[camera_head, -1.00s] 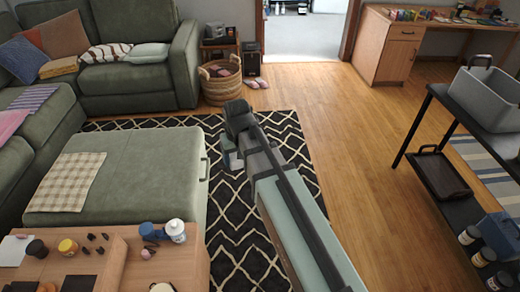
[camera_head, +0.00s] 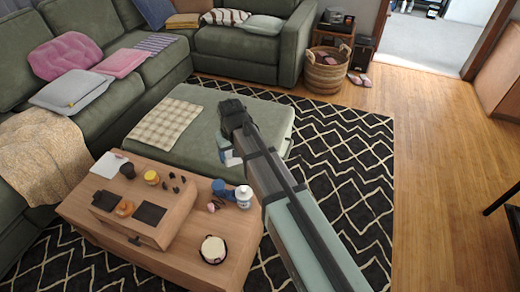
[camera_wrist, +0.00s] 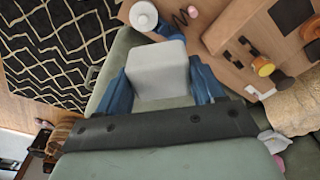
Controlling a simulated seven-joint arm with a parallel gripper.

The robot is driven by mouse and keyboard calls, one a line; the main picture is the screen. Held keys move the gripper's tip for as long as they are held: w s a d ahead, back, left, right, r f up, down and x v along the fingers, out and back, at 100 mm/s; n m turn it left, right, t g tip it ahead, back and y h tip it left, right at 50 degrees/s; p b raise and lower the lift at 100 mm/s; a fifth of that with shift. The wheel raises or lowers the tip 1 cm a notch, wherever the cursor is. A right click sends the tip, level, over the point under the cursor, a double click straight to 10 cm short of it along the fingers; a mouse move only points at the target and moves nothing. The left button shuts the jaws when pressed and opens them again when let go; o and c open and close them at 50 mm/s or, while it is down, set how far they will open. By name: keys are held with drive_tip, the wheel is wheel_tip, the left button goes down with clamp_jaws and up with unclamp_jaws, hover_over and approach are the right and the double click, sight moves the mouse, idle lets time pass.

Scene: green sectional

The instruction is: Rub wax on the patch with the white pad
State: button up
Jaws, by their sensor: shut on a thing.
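My gripper (camera_head: 228,150) is shut on the white pad (camera_wrist: 157,68), held between its blue fingers in the wrist view. In the head view the pad (camera_head: 232,159) shows only as a small pale block, held over the green ottoman. The wooden coffee table (camera_head: 180,262) stands at the lower left of the gripper, apart from the pad. A raised wooden block on it bears dark square patches (camera_head: 150,213) and an orange object (camera_head: 124,208). I cannot tell which mark is the patch. A yellow-orange jar (camera_head: 151,177) stands behind; whether it holds the wax is unclear.
A white bottle (camera_head: 243,197), a blue container (camera_head: 219,187) and a round white-topped item (camera_head: 213,249) stand on the coffee table. The green ottoman (camera_head: 200,118) lies behind it, with the sectional (camera_head: 90,110) at left.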

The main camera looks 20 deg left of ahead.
drive_tip(key=s+a+f+n, duration=0.15)
drive_tip(key=s+a, duration=0.25)
drive_tip(key=a, duration=0.5)
drive_tip(key=s+a+f, duration=0.3)
drive_tip(key=a, duration=0.6)
drive_tip(key=s+a+f+n, duration=0.15)
drive_tip(key=s+a, duration=0.25)
drive_tip(key=a, duration=0.5)
drive_tip(key=m, duration=1.2)
hover_over(151, 174)
wheel_tip(151, 174, down, 3)
drive_tip(key=shift+s+d, duration=0.1)
drive_tip(key=shift+s, duration=0.05)
drive_tip(key=shift+f, duration=0.1)
drive_tip(key=shift+f, duration=2.9)
drive_tip(key=shift+f, duration=0.65)
drive_tip(key=shift+r, duration=0.2)
wheel_tip(151, 174, up, 7)
drive_tip(key=shift+f, duration=0.15)
